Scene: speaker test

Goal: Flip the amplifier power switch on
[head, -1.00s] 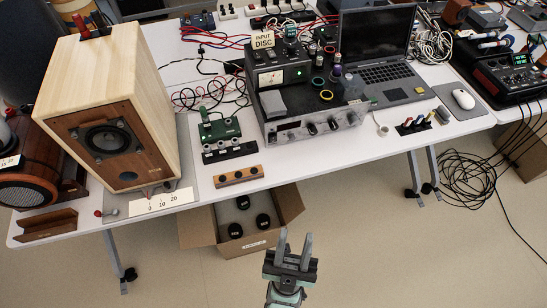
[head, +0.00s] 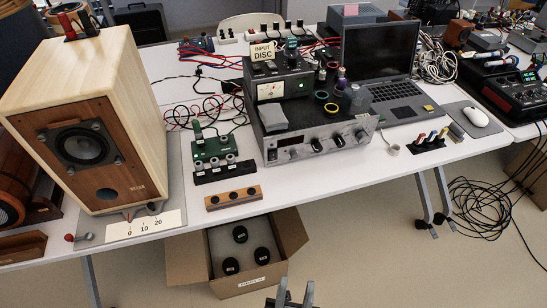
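The amplifier (head: 350,131) stands near the front edge of the table, just right of the middle. Its silver front panel carries several dark knobs and small controls, and it faces me. I cannot make out which small part is the power switch or how it is set. A black unit (head: 290,76) with a lit meter and a green light sits on top of the amplifier, at its back left. My gripper (head: 295,292) is at the bottom edge of the head view, well below and in front of the amplifier. Its two fingers are apart with nothing between them.
A wooden speaker (head: 136,135) stands at left. A green circuit board (head: 212,148) and a wooden block with dark holes (head: 233,198) lie between it and the amplifier. A laptop (head: 401,89) stands at right. An open carton (head: 184,257) sits on the floor below the table edge.

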